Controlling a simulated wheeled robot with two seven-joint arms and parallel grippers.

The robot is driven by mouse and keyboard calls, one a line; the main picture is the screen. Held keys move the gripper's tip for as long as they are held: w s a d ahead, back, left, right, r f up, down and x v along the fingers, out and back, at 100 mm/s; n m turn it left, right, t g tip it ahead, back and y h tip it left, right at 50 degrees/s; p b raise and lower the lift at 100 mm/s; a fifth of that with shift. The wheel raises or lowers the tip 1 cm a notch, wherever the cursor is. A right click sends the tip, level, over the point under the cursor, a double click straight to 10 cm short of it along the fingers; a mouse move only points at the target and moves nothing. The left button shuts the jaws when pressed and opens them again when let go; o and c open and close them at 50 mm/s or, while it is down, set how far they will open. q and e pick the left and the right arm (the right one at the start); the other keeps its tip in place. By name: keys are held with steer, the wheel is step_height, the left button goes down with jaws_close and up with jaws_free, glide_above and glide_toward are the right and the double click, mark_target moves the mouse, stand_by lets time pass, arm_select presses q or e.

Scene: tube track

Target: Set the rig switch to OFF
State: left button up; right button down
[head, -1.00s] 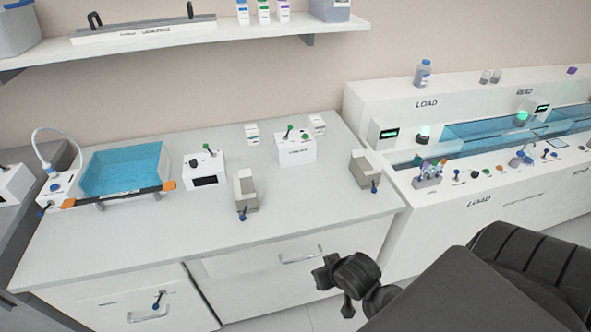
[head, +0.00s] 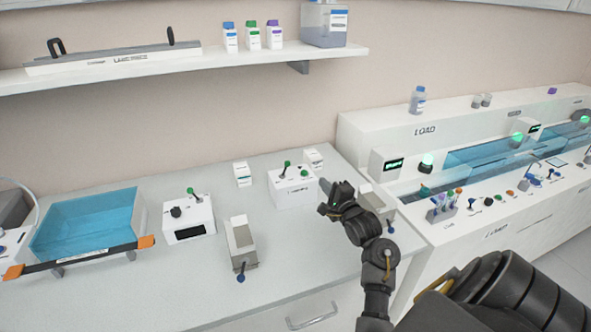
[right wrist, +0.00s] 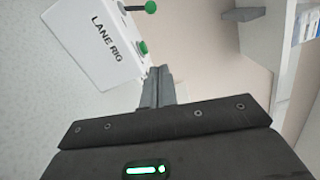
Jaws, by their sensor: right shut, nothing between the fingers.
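The lane rig is a white box (head: 293,187) on the bench in the head view, with a green-tipped lever (head: 286,166) and a green knob (head: 304,173) on top. In the right wrist view the box (right wrist: 95,45) reads "LANE RIG", and its lever tip (right wrist: 150,7) and green knob (right wrist: 141,47) show at its right edge. My right gripper (head: 324,190) is just right of the box, shut and empty. Its fingertips (right wrist: 158,72) show near the green knob in the wrist view; I cannot tell whether they touch. The lever's setting label is not readable. My left gripper is not in view.
A grey-white block device (head: 240,240) with a blue-tipped lever stands in front of the rig. A white box with a knob (head: 188,218) and a blue tray (head: 85,222) are to the left. A similar block (head: 378,203) is partly behind my right arm.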

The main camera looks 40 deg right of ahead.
mark_target(310, 178)
steer(key=x, duration=1)
steer(key=shift+a, duration=0.15)
steer(key=a, duration=0.1)
steer(key=w+p, duration=0.1)
steer(key=a, duration=0.1)
steer(key=shift+w+a+r+p, duration=0.3)
steer(key=shift+w+a, duration=0.2)
steer(key=shift+a, duration=0.25)
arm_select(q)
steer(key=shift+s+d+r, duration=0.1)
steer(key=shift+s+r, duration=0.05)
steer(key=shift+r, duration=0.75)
